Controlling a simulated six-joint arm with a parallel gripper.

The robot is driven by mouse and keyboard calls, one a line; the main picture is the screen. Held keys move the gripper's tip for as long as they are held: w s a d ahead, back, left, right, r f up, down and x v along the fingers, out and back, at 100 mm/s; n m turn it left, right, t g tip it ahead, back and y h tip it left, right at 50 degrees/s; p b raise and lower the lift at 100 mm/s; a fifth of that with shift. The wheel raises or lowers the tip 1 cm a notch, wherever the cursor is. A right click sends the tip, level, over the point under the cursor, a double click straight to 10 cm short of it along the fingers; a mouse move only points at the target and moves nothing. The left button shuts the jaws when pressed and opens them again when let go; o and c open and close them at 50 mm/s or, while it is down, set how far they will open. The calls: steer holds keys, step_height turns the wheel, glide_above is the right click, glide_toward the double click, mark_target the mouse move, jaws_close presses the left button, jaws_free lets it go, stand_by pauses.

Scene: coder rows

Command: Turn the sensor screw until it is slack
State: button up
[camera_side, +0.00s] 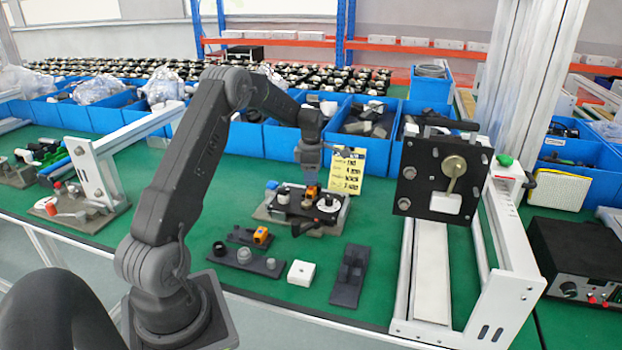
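My gripper (311,178) points down over a dark fixture plate (290,212) near the middle of the green table. A small orange part (311,192) sits right under the fingertips. I cannot tell whether the fingers touch it or how far apart they are. The fixture plate also bears a white round disc (328,203) to the right of the gripper. The sensor screw is too small to make out or is hidden by my gripper.
In front lie dark holders (245,262), one with an orange block (261,235), a white box (301,273) and a dark stepped block (350,275). A yellow note (346,172) stands behind. Blue bins line the back. A black-plated frame (442,178) stands right.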

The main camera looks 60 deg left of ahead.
steer(key=m, duration=0.5)
steer(key=shift+m, duration=0.3)
steer(key=m, duration=0.4)
steer(key=shift+m, duration=0.4)
steer(key=m, duration=0.4)
steer(key=shift+m, duration=0.3)
steer(key=m, duration=0.5)
steer(key=shift+m, duration=0.3)
